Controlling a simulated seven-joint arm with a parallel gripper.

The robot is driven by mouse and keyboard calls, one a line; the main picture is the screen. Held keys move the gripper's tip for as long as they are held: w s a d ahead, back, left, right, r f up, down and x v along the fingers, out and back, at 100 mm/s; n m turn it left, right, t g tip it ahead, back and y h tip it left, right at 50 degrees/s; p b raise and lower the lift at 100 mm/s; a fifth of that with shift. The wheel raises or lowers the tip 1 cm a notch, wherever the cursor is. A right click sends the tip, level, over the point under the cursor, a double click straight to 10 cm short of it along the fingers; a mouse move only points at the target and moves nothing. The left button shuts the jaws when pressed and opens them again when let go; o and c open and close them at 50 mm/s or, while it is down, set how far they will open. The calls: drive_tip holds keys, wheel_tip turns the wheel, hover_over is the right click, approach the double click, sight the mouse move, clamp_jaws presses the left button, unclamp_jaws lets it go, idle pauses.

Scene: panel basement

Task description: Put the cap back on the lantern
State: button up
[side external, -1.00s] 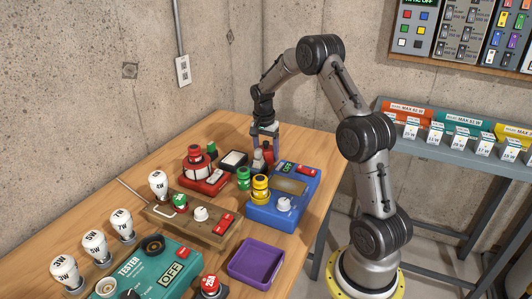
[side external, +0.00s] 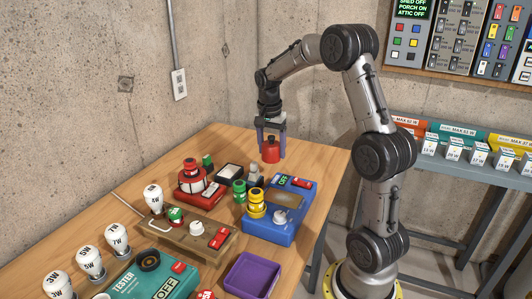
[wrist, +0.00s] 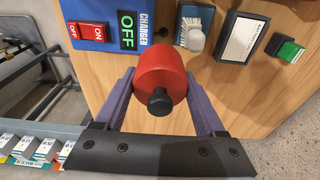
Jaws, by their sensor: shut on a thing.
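My gripper (side external: 271,150) is at the back right of the table, its purple fingers pointing down. It is shut on a red rounded cap with a black knob, which shows in the wrist view (wrist: 161,75) between the fingers. The cap (side external: 271,152) also shows in the side view, upright; its exact height over the wood is hard to tell. The lantern looks to be the red unit with a pale band and a red top (side external: 192,177), left of my gripper and apart from it. Its top detail is too small to make out.
A white-faced box (side external: 229,172) and a green switch (side external: 208,161) lie between gripper and lantern. A purple tray (side external: 252,275) is near the front.

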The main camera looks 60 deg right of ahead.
drive_tip(key=s+a+r, duration=0.3)
drive_tip(key=s+a, duration=0.1)
drive_tip(key=s, duration=0.2)
drive_tip(key=w+r+n, duration=0.2)
drive_tip(key=w+r, duration=0.3)
drive_tip(key=w, duration=0.2)
drive_tip(key=n, duration=0.4)
hover_over(190, 160)
drive_tip(key=shift+d+f+t, duration=0.3)
drive_tip(key=shift+f+t, duration=0.1)
drive_tip(key=shift+f, duration=0.5)
drive_tip(key=shift+a+f, duration=0.25)
drive_tip(key=shift+f, duration=3.05)
drive_tip(key=shift+f, duration=0.2)
